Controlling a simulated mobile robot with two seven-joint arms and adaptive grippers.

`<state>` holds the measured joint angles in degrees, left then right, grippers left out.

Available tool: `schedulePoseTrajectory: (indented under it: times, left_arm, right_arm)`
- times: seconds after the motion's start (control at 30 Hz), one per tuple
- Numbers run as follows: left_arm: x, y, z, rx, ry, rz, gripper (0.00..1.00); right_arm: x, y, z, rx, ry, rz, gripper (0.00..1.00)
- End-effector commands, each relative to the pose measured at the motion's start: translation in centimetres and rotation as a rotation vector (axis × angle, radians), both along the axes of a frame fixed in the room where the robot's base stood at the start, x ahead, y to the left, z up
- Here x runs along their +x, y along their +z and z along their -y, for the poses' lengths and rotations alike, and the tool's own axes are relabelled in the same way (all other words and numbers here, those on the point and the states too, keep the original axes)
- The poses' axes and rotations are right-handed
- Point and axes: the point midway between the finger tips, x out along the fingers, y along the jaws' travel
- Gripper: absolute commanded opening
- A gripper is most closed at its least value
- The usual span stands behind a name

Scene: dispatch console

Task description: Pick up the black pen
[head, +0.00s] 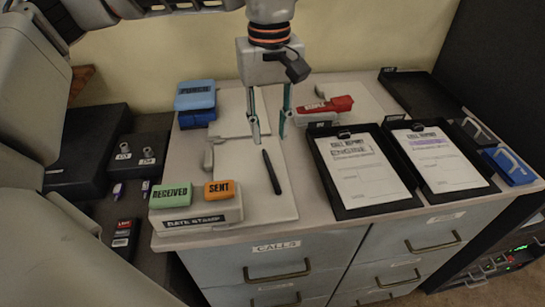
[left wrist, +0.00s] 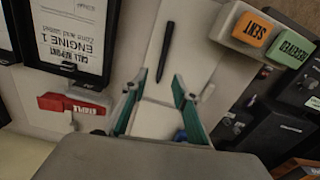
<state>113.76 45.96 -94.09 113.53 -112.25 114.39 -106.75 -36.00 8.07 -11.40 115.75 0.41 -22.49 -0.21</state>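The black pen (head: 271,172) lies on white paper (head: 250,192) on the cabinet top, left of the clipboards. In the left wrist view the pen (left wrist: 165,52) lies beyond the fingertips, roughly in line with the gap between them. My left gripper (head: 270,133) points down above the paper, behind the pen in the head view. Its two fingers are apart with nothing between them; they also show in the left wrist view (left wrist: 157,90). My right gripper is in neither view.
Two black clipboards (head: 328,192) lie to the right. A red stapler (head: 325,106) sits right of my gripper. The date stamp box (head: 197,218) with green and orange stamps stands at front left. A blue punch (head: 195,96) is at back left. Paper around the pen is clear.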

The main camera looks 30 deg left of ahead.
Motion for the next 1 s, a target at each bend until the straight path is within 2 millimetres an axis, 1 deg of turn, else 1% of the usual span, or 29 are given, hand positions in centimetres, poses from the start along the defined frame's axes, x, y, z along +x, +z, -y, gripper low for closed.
schedulePoseTrajectory:
  times: [0.2,0.37,0.47,0.6,0.7,0.93,0.97,1.0]
  left_arm:
    - [0.0,-2.2,-0.1,0.0,0.0,-0.003,0.29]
    - [0.0,-3.3,-0.2,-0.001,0.0,-0.004,0.29]
    - [0.0,-4.5,-0.3,0.0,0.0,-0.004,0.29]
    - [-0.1,-6.7,-0.5,0.0,-0.001,-0.007,0.29]
    - [0.0,-7.7,-0.5,0.0,-0.001,-0.003,0.29]
    - [0.0,-7.7,-0.5,0.0,0.0,0.0,0.29]
    - [0.0,-7.7,-0.5,0.0,0.0,0.0,0.23]
    - [0.0,-7.7,-0.5,0.0,0.0,0.0,0.13]
  right_arm:
    - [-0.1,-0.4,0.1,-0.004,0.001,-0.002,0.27]
    - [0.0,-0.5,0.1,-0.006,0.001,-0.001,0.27]
    - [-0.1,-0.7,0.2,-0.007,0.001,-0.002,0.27]
    - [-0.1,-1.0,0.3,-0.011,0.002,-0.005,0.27]
    - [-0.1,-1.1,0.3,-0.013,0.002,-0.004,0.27]
    - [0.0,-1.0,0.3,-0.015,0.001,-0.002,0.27]
    - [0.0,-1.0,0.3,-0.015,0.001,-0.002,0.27]
    - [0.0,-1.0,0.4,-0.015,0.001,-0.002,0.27]
